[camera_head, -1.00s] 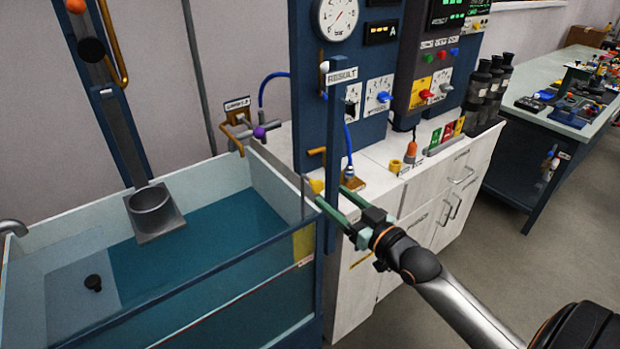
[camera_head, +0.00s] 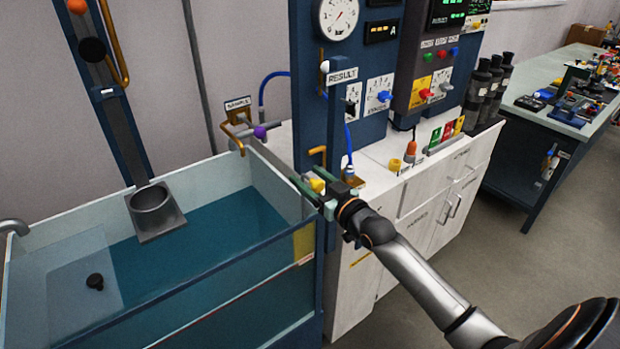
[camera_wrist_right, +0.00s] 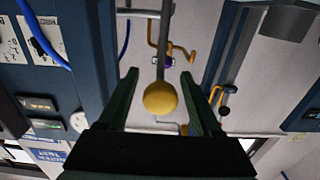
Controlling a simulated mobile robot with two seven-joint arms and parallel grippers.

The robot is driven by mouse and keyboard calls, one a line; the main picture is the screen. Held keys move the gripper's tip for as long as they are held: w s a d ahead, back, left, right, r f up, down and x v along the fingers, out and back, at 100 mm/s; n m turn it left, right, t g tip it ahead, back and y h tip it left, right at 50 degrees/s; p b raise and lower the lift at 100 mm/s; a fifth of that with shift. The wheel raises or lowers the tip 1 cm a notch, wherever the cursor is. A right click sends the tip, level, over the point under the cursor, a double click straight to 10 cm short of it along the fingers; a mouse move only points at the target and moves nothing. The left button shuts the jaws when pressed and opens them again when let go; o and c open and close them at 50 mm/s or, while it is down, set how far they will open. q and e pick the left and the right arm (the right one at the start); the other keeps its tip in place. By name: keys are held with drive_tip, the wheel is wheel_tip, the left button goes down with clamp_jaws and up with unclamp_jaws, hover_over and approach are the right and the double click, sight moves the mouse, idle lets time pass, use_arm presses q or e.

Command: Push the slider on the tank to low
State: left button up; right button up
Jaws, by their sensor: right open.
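The tank (camera_head: 185,316) is an open, clear-walled basin of blue water at the left. A yellow ball knob (camera_head: 318,185) shows near its right back corner, partly hidden by my gripper. In the right wrist view the yellow ball (camera_wrist_right: 161,98) sits on a thin rod, in line with the gap between my fingers. Whether this is the slider, I cannot tell. My right gripper (camera_head: 312,180) is open beside the tank's right rim, its green fingers pointing left and away. In the right wrist view its fingers (camera_wrist_right: 160,78) flank the ball, with space on both sides. My left gripper is not in view.
A blue post with a RESULT sign (camera_head: 342,75) stands close to my right gripper. Behind are a gauge panel (camera_head: 375,130) and a white cabinet (camera_head: 425,205). A purple knob (camera_head: 260,132) sits behind the tank. A cluttered workbench (camera_head: 550,90) stands at the right.

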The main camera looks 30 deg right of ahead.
drive_tip(key=shift+c, duration=0.3)
clamp_jaws()
idle(1.0)
